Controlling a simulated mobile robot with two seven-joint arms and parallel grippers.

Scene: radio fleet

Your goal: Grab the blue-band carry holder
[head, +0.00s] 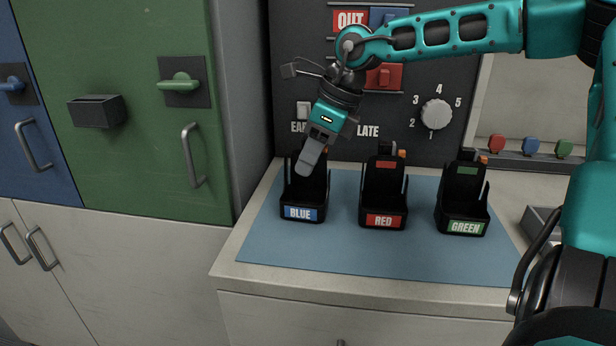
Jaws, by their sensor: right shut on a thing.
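The blue-band carry holder (302,212) is a black open-topped holder with a blue BLUE label on its front. It stands upright at the left end of the row on the blue mat. My right gripper (309,163) reaches down from above with its fingers at the holder's upper back part and is shut on it. The fingers and wrist hide part of the holder's back and top. My left gripper is not in view.
The red holder (383,220) and green holder (464,227) stand to the right on the blue mat (370,257). A dark panel with a knob (436,114) rises behind. A green cabinet (130,150) is at the left. The mat's front is clear.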

